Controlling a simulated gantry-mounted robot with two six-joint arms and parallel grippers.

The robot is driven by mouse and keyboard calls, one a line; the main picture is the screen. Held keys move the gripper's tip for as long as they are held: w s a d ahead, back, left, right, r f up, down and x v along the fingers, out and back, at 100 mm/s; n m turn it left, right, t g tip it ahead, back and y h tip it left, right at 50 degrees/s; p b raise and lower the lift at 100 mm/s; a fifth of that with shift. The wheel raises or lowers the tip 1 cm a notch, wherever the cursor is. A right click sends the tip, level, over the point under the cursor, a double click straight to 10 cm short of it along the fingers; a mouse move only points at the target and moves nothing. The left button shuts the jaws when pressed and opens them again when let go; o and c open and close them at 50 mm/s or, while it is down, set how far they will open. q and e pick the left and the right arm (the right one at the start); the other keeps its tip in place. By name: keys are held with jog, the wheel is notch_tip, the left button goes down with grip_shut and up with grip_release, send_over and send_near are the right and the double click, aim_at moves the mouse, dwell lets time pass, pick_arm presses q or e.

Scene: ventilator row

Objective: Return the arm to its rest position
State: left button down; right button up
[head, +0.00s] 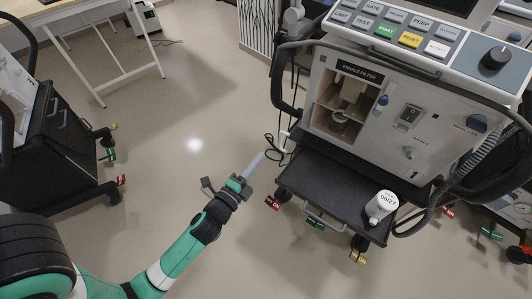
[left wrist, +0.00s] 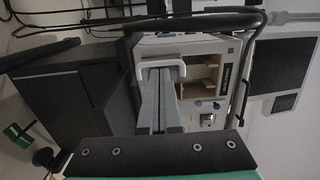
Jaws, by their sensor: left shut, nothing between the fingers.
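My left arm reaches in from the lower left of the head view. Its gripper (head: 257,160) has its grey fingers together with nothing between them. It is over the floor, left of the ventilator cart in the picture. In the left wrist view the closed grey fingers (left wrist: 160,100) point toward the ventilator (left wrist: 205,60), which appears turned on its side. A white bracket-like part (left wrist: 162,66) shows beyond the fingertips; I cannot tell how far away it is. My right gripper is not seen.
The ventilator (head: 400,145) has an open exhale filter bay (head: 345,105). A black cart (head: 65,150) stands at the left. A white table (head: 85,20) stands behind. Open floor (head: 200,110) lies between.

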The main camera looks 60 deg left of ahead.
pick_arm(q)
jog(key=shift+s+d, duration=0.2)
jog(key=shift+s, duration=0.95)
